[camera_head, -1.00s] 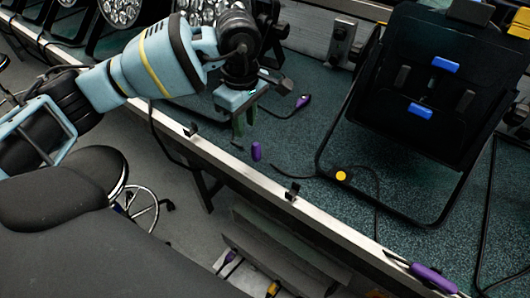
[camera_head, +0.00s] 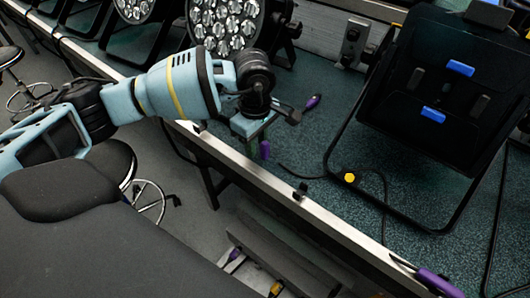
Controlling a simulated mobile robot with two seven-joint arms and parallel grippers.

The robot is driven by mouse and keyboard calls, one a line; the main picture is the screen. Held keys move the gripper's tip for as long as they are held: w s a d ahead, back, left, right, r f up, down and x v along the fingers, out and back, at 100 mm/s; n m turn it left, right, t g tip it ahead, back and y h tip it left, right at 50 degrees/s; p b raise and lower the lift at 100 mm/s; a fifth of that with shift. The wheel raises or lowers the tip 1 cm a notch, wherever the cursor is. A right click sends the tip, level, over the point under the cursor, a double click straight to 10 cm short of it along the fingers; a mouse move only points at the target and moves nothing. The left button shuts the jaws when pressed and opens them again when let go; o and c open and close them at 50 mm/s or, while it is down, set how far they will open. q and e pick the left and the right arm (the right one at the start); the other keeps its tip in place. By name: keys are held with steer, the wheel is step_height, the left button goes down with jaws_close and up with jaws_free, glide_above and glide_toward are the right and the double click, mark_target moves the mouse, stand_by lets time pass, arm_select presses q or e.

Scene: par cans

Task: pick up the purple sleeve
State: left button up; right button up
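The purple sleeve (camera_head: 265,150) is a small purple cylinder standing upright on the dark green speckled bench top, near its front edge. My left gripper (camera_head: 254,146) reaches down just to the left of the sleeve in the head view. Its fingers are partly hidden by the gripper body and blend with the bench, so I cannot tell how far apart they are or whether they touch the sleeve. My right gripper is not in view.
A purple-ended cable (camera_head: 313,101) lies behind the gripper. A purple-handled tool (camera_head: 437,282) lies at the front right. Par cans (camera_head: 228,25) stand at the back.

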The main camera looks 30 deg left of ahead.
arm_select(q)
steer(key=shift+f, duration=0.15)
jaws_close()
steer(key=shift+r, duration=0.55)
steer(key=shift+s+r, duration=0.25)
steer(key=shift+r, duration=0.4)
steer(key=shift+s+r, duration=0.2)
steer(key=shift+r, duration=0.4)
steer(key=s+d+r, duration=0.1)
steer(key=s+d, duration=0.2)
steer(key=s, duration=1.1)
steer(key=shift+s+d+r, duration=0.2)
steer(key=shift+s, duration=0.2)
